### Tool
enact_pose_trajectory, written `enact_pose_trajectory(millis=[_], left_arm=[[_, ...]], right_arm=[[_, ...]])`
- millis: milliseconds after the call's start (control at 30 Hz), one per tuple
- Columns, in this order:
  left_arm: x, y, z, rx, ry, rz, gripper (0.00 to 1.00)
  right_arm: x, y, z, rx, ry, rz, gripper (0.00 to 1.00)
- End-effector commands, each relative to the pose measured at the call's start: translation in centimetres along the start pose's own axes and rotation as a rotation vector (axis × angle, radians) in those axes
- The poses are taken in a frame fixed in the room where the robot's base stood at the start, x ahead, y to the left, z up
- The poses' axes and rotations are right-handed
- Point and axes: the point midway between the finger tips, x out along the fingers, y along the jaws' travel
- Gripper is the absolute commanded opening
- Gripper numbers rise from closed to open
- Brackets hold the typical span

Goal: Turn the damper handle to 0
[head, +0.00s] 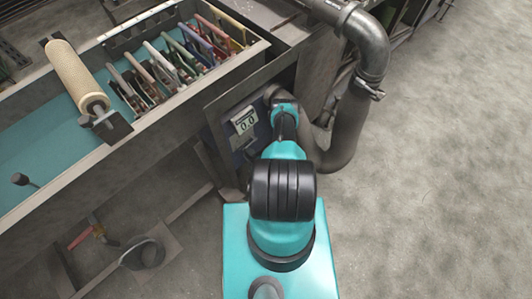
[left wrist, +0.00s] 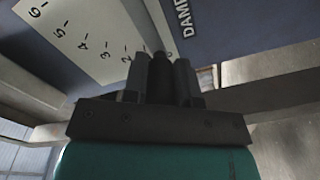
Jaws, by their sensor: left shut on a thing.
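In the left wrist view my left gripper (left wrist: 160,68) is shut on a dark handle (left wrist: 156,64), taken to be the damper handle, with one finger on each side of it. A "DAMP…" label (left wrist: 183,16) shows right of the handle. In the head view my arm reaches the dark panel beside a display (head: 246,123) reading 0.0, and hides the handle. My right gripper is not in view.
A bench with a teal work surface (head: 38,155) stands at left. It holds a beige mesh roll (head: 75,76) and a rack of several coloured-handled tools (head: 170,62). A large grey duct (head: 352,120) curves right of the panel. Open floor lies to the right.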

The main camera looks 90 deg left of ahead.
Motion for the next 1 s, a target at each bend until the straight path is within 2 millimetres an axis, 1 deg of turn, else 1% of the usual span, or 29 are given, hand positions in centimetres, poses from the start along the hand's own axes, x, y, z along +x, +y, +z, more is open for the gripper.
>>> enact_pose_trajectory(millis=[100, 133, 367, 633, 767, 867, 1000], left_arm=[[-0.1, -0.1, 0.1, 0.0, -0.005, -0.003, 0.0], [-0.1, -0.1, 0.1, 0.0, -0.005, -0.003, 0.29], [-0.1, -0.1, 0.1, 0.001, -0.003, -0.002, 0.51], [-0.1, 0.0, 0.1, 0.001, -0.002, -0.002, 0.52], [-0.7, -0.1, 0.1, 0.001, -0.004, -0.002, 0.52], [-1.7, 0.0, 0.1, 0.001, -0.006, -0.002, 0.52], [-3.9, 0.0, 0.2, 0.002, -0.006, -0.001, 0.52]], right_arm=[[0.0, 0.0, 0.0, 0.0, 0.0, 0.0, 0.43], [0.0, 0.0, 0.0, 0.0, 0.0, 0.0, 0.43], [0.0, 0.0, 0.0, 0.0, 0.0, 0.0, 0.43], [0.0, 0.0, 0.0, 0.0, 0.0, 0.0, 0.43], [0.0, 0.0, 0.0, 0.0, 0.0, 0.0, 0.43], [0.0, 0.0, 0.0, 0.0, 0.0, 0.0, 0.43], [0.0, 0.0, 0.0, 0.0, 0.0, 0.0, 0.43]])
